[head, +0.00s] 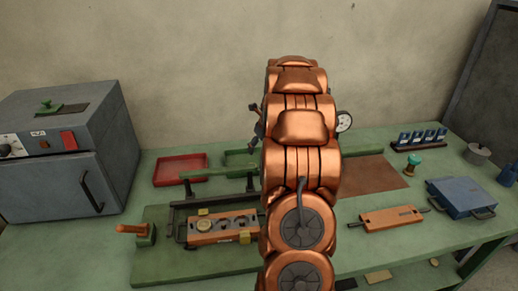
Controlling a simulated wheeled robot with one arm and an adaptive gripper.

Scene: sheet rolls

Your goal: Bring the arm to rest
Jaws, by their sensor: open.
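My copper-coloured arm stands upright through the middle of the head view and covers much of the bench's centre. A small dark part of my gripper (257,118) shows at the left edge of the arm, above the bench. The rest of it is hidden behind the arm links. It is open, and I see nothing held in the part that shows.
The green bench (80,255) holds a grey oven-like box (60,150) at left, a red tray (180,169), an orange block in a fixture (222,229), an orange plate with handles (393,218) and a blue case (462,197). A dial gauge (343,121) shows right of my arm.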

